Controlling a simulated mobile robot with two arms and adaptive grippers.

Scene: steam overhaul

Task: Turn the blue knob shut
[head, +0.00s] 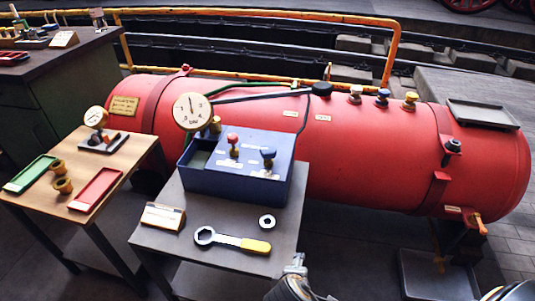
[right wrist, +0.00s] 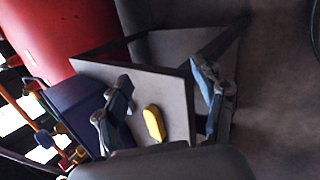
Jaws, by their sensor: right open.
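A blue knob (head: 268,153) stands on a brass stem on top of the blue box (head: 232,187), beside a red knob (head: 232,138). My right gripper (head: 296,262) shows partly at the bottom of the head view, by the grey table's front right corner. It is apart from both knobs. In the right wrist view its fingers (right wrist: 160,80) are spread and empty, with the table and a yellow handle beyond. My left gripper is not in view.
The grey table (head: 200,235) bears the box, a spanner (head: 232,240) with a yellow handle, a ring (head: 267,222) and a small sign (head: 163,216). A wooden table (head: 130,160) stands left. A gauge (head: 192,111) rises behind the box. A tray (head: 437,275) lies on the floor at right.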

